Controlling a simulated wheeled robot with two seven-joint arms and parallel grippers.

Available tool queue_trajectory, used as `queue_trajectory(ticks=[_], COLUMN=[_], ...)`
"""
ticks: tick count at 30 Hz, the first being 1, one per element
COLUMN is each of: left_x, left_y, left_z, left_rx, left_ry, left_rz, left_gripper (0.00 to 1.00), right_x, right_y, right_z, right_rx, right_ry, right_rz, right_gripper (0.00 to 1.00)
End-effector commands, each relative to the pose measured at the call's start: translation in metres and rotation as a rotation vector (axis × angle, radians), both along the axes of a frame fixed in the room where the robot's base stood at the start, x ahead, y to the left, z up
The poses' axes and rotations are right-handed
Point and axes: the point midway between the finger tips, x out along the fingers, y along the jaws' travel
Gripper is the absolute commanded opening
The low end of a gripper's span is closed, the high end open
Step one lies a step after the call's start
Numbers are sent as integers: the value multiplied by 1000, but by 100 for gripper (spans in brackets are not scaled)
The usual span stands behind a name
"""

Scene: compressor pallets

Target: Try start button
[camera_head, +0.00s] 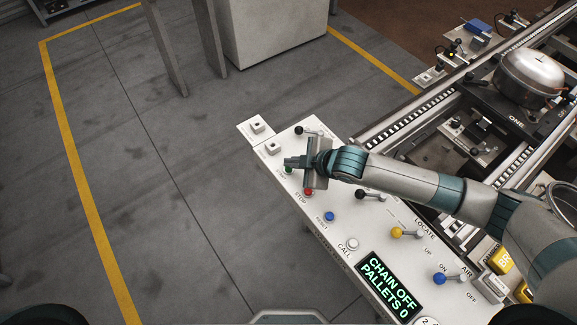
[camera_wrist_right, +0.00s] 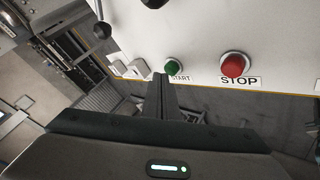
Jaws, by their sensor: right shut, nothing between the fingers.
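The green start button (camera_wrist_right: 174,67) sits on the white control panel (camera_wrist_right: 255,30), with the label START beside it. In the head view the start button (camera_head: 289,169) shows just below my right gripper (camera_head: 290,162). My right gripper is shut and empty. In the right wrist view its fingertips (camera_wrist_right: 161,78) are close beside the green button; I cannot tell whether they touch it. The red stop button (camera_wrist_right: 234,64) is to the right of it, and it also shows in the head view (camera_head: 308,191). My left gripper is not in view.
The panel also carries a blue reset button (camera_head: 329,216), a white call button (camera_head: 352,243), levers with black, yellow and blue knobs, and a display (camera_head: 390,285) reading "CHAIN OFF PALLETS 0". Open floor lies left.

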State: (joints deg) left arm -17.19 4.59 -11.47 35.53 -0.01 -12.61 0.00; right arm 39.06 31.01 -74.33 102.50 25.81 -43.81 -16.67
Motion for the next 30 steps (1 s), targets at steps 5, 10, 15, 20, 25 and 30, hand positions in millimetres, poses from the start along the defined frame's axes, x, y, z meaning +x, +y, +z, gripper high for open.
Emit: queue_trajectory(ticks=[5, 10, 15, 20, 25, 30], left_x=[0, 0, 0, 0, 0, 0], left_y=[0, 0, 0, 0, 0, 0], left_z=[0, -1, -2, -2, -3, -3], left_rx=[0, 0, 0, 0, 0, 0], left_ry=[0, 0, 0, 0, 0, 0], left_rz=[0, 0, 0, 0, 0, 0], left_gripper=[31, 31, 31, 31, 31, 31], right_x=[0, 0, 0, 0, 0, 0], right_y=[0, 0, 0, 0, 0, 0], right_z=[-1, -3, -4, -6, -8, -10], right_rx=[0, 0, 0, 0, 0, 0], right_ry=[0, 0, 0, 0, 0, 0], right_rz=[0, 0, 0, 0, 0, 0], right_gripper=[0, 0, 0, 0, 0, 0])
